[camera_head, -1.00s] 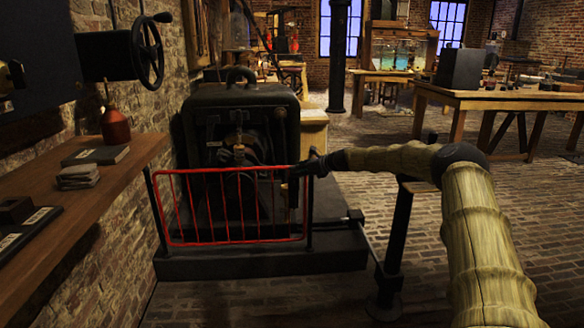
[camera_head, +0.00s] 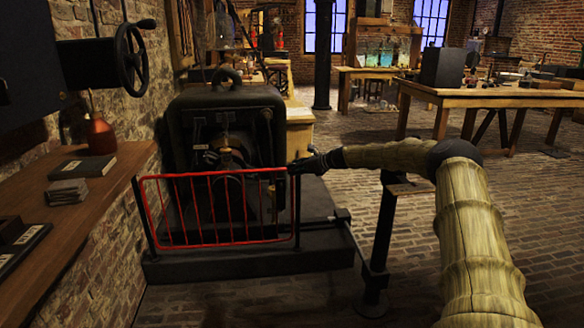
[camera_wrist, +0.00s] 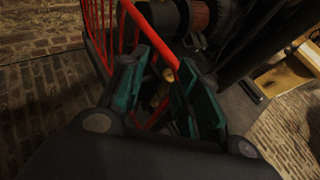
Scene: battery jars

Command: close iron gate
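The red iron gate (camera_head: 216,208) stands upright in front of a dark machine (camera_head: 226,140). It spans between a black post at the left (camera_head: 145,222) and a black post at the right (camera_head: 297,212). Its right end looks close to or in line with the right post; whether they touch is unclear. My gripper (camera_head: 301,165) is at the gate's upper right corner. In the wrist view, my gripper's teal finger pads (camera_wrist: 166,82) are apart, with the red gate's rail (camera_wrist: 150,38) running beside and behind them. A small brass part (camera_wrist: 164,76) shows in the gap.
A wooden shelf (camera_head: 85,212) with a red oil can (camera_head: 100,134) and books juts out at the left. A black stand (camera_head: 381,245) is at the right, below my arm. A workbench (camera_head: 480,97) stands at the back right. Brick floor is open between.

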